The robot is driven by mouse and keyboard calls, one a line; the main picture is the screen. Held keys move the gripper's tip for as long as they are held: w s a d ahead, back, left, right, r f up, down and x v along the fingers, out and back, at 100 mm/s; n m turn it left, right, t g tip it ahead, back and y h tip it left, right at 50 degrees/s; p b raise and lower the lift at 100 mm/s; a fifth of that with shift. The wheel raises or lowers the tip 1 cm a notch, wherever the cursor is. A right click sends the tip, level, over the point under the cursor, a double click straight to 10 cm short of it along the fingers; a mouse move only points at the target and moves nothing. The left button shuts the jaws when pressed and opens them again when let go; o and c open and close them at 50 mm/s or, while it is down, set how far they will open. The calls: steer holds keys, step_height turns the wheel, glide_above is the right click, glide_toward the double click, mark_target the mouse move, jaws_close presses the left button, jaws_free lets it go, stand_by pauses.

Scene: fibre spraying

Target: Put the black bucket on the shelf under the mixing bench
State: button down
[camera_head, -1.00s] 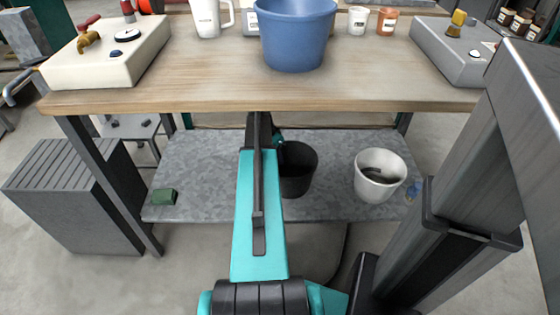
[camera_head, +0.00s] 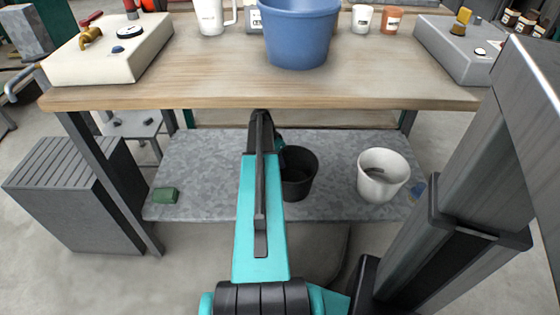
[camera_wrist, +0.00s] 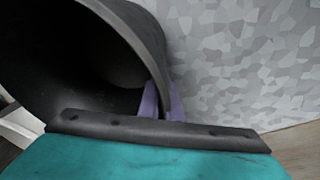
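The black bucket (camera_head: 301,181) is upright over the grey shelf under the mixing bench, right of my arm. It looks at or very near the shelf surface; I cannot tell whether its base touches. In the wrist view the black bucket (camera_wrist: 135,30) fills the upper left. The purple fingers of my gripper (camera_wrist: 164,101) straddle its wall at the rim, one inside and one outside, and look shut on it. My arm hides the gripper in the head view. The shelf (camera_head: 215,180) is a mottled grey sheet below the wooden bench top (camera_head: 200,90).
A white bucket (camera_head: 383,185) stands on the shelf to the right. A green block (camera_head: 165,195) lies at the shelf's left. A blue bucket (camera_head: 298,40) stands on the bench top. Bench legs and a grey ribbed box (camera_head: 75,200) flank the left. The shelf's left middle is clear.

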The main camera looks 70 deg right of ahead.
stand_by(0.3)
steer(key=c, duration=1.9)
jaws_free()
steer(key=shift+c, duration=0.2)
steer(key=p+v, duration=0.2)
steer(key=v, duration=1)
steer(key=shift+p, duration=0.4)
steer(key=shift+w+r, duration=0.1)
steer(key=shift+r, duration=0.05)
